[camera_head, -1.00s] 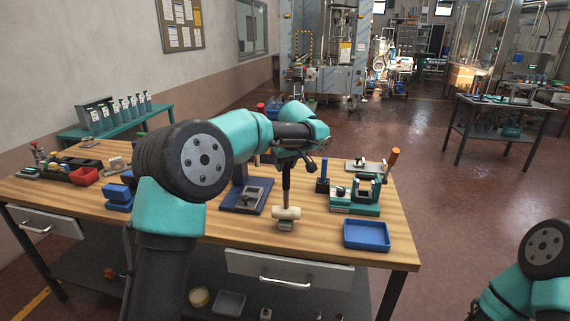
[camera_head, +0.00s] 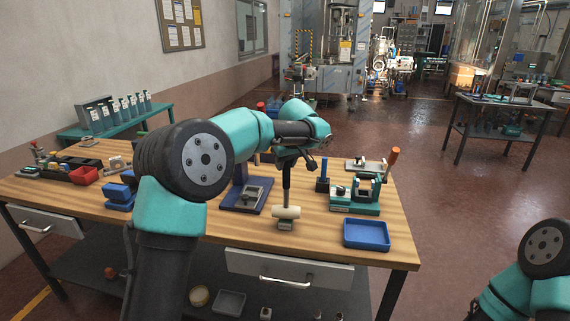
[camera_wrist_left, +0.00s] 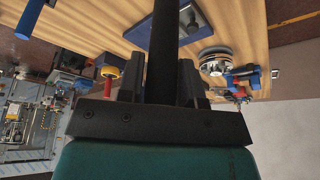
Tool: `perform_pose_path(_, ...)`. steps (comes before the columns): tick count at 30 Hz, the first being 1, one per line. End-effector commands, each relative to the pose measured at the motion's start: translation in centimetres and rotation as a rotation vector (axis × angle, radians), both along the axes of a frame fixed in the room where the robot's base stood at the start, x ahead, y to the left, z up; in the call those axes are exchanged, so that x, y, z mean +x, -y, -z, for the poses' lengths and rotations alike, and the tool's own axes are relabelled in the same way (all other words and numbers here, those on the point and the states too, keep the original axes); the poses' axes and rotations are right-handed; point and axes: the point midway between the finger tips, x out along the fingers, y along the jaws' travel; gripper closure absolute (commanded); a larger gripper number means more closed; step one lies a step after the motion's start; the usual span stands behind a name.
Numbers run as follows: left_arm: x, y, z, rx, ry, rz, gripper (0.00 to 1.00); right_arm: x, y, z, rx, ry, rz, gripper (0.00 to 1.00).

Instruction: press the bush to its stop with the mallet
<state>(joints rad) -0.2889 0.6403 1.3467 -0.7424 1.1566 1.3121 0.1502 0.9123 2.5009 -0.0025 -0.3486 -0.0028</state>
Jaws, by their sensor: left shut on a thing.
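My left gripper (camera_head: 289,158) is shut on the dark handle of the mallet (camera_head: 286,185). The mallet hangs upright with its cream head (camera_head: 288,212) at the bottom, near the front of the bench. A small grey block (camera_head: 286,225) shows directly under the head; I cannot tell whether they touch. The bush cannot be made out for certain; it may be hidden by the head. In the left wrist view the handle (camera_wrist_left: 164,45) runs between the fingers of my left gripper (camera_wrist_left: 163,82). My right gripper is out of view; only part of that arm shows at lower right.
A dark blue plate with a grey fixture (camera_head: 247,195) lies left of the mallet. A teal fixture (camera_head: 358,207) and a blue upright piece (camera_head: 322,180) stand to the right. An empty blue tray (camera_head: 348,243) sits at the front right. Bins and tools crowd the left end.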

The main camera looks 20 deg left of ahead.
Motion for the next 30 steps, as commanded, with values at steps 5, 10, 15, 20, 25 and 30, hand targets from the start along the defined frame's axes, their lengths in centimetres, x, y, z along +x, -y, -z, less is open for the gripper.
perform_pose_path(5, 0.0, 0.0, -1.2, 0.0, 0.007, -0.001, 1.0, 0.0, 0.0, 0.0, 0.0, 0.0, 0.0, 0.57)
perform_pose_path(10, 0.0, -0.1, -2.0, -0.001, 0.009, 0.0, 1.0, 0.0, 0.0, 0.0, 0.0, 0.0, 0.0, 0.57)
perform_pose_path(15, 0.1, -0.1, -2.8, 0.0, 0.01, 0.0, 1.0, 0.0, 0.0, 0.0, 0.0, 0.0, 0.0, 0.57)
perform_pose_path(20, 0.1, -0.1, -3.6, 0.0, 0.011, -0.001, 1.0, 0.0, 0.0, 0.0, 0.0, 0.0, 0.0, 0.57)
perform_pose_path(25, 0.1, -0.1, -4.3, 0.0, 0.01, -0.001, 1.0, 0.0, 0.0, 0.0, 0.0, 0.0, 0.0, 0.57)
perform_pose_path(30, 0.0, -0.1, -4.7, 0.0, 0.01, 0.0, 1.0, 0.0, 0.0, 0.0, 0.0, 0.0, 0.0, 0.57)
